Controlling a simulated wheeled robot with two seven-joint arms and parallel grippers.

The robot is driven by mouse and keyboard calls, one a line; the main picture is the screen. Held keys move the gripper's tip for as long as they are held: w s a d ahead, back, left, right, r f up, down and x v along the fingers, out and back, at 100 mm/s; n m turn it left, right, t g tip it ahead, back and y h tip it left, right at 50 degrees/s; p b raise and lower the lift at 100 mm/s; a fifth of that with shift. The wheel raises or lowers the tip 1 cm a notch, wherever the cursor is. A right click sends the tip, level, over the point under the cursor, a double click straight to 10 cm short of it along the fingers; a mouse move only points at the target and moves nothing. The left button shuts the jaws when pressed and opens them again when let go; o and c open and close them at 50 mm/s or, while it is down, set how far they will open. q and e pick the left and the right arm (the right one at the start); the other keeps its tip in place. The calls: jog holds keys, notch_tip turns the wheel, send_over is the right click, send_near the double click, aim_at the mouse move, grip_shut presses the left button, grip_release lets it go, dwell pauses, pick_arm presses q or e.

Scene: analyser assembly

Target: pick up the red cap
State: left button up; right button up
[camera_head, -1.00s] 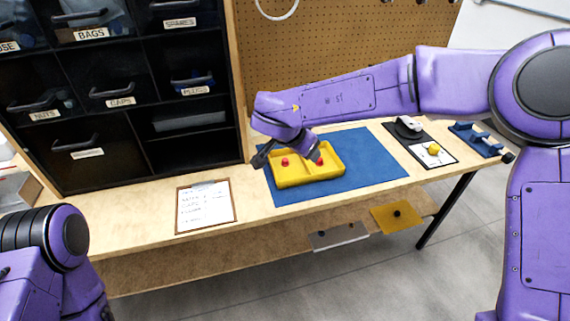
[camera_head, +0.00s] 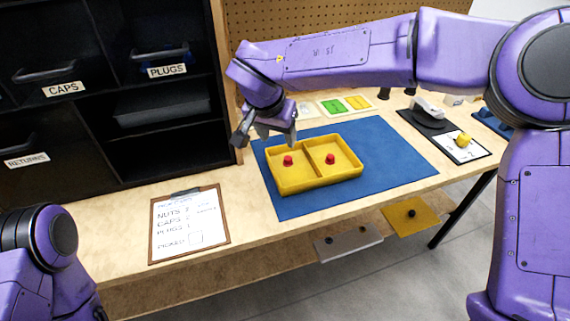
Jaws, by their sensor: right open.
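Two red caps lie in a yellow two-compartment tray (camera_head: 318,184) on the blue mat (camera_head: 395,165). One red cap (camera_head: 288,160) is in the left compartment. The other red cap (camera_head: 330,158) is in the right compartment. My right gripper (camera_head: 264,143) is open and empty, above the tray's back left corner, with its fingers apart and pointing down. It is to the left of and above the left cap. My left arm shows at the lower left, but its gripper is out of view.
A clipboard (camera_head: 188,225) with a list lies left of the mat. A black shelf with labelled bins (camera_head: 160,62) stands at the back left. A card with a yellow piece (camera_head: 463,141) lies on the right. Green and yellow cards (camera_head: 345,104) lie behind the mat.

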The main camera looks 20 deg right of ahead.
send_over(288, 158)
jog(key=s+a, duration=0.2)
jog(key=a, duration=0.1)
jog(key=f, duration=0.3)
jog(key=f+b, duration=0.1)
jog(key=f, duration=0.1)
jog(key=shift+d, duration=0.25)
jog(key=x, duration=0.2)
jog(key=b+x, duration=0.1)
jog(key=x, duration=0.2)
jog(key=shift+d, duration=0.4)
jog(key=shift+w+d+f, duration=0.1)
jog(key=shift+w+f, duration=0.05)
jog(key=shift+f, duration=0.2)
grip_shut()
